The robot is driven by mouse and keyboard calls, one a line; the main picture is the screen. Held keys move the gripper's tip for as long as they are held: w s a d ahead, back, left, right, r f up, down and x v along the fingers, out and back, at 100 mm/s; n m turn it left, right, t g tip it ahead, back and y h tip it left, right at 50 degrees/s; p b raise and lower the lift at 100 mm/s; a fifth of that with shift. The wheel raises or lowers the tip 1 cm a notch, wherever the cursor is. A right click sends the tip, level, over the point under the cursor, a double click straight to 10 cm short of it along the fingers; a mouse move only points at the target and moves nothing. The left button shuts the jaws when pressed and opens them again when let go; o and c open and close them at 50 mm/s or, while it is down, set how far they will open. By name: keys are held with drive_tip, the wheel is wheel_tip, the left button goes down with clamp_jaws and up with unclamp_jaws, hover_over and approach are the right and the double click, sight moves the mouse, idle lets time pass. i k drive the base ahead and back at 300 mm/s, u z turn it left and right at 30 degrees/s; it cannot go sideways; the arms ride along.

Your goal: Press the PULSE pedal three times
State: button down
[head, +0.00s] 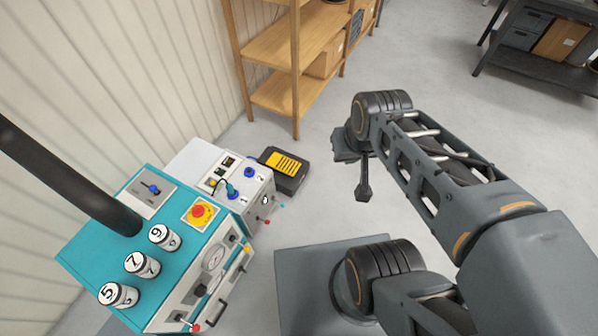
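A black pedal with a ribbed yellow top (285,166) sits at the right end of the white control box, near the wooden shelf. No PULSE lettering is readable on it, so I cannot confirm its name. My gripper (364,190) points down to the right of the pedal, clear of it in the picture. One narrow dark finger shape shows below the wrist; whether it is one finger or two together is unclear. Nothing is visibly held.
A teal machine (175,215) with a red emergency button (198,211), gauge and numbered knobs stands at the left. A white control box (232,172) adjoins it. A wooden shelf (297,80) stands behind the pedal. Grey floor is open at the right.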

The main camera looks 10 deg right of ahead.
sight(283, 163)
drive_tip(key=z, duration=0.45)
drive_tip(key=k, duration=1)
drive_tip(key=z, duration=0.55)
drive_tip(key=i, duration=1.85)
drive_tip(key=u, duration=1.45)
drive_tip(key=i, duration=0.9)
drive_tip(key=u, duration=0.95)
